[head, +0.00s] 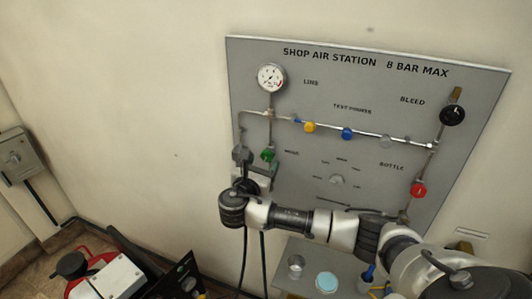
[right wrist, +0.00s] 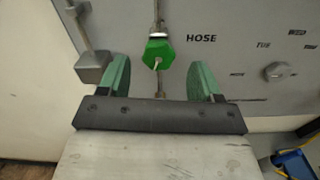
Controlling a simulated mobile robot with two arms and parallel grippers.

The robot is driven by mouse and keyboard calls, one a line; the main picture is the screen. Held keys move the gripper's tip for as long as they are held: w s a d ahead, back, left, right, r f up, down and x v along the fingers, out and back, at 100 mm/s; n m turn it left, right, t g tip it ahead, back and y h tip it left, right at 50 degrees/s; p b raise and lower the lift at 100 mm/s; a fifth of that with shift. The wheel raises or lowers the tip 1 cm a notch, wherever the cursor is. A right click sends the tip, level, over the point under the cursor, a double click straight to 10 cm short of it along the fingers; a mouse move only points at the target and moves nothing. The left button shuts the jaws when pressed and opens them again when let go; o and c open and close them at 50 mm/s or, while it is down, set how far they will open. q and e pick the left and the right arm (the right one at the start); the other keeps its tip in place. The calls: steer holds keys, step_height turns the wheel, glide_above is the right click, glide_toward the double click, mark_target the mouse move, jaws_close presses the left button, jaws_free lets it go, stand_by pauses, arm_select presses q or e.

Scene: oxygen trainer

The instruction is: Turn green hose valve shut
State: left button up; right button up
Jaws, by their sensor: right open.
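The green hose valve (head: 268,154) is on the left pipe of the grey panel, below the gauge. In the right wrist view the green valve (right wrist: 158,52) is a faceted knob with a pale mark, on a vertical pipe beside the word HOSE. My right gripper (right wrist: 160,77) is open, with one green-padded finger on each side of the knob's line and visible gaps to both. The knob shows beyond the fingers, and nothing is held. In the head view my right gripper (head: 254,171) is just below the valve, partly covering the panel. My left gripper is not in view.
The panel (head: 325,80) also carries a gauge (head: 271,77), a yellow knob (head: 309,127), a blue knob (head: 346,133), a black bleed knob (head: 452,115) and a red bottle knob (head: 418,189). A grey block (right wrist: 93,68) hangs left of the valve. A small shelf with containers is below.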

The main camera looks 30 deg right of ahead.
mark_target(266, 158)
steer(key=x, duration=0.3)
steer(key=shift+w+d+p, duration=0.15)
steer(key=shift+w+p, duration=0.1)
steer(key=shift+p, duration=0.15)
steer(key=c, duration=0.5)
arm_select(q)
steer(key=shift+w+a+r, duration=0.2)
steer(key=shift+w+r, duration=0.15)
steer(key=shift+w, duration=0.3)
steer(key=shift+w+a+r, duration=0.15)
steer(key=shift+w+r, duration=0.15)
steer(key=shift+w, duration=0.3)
arm_select(e)
steer(key=c, duration=0.4)
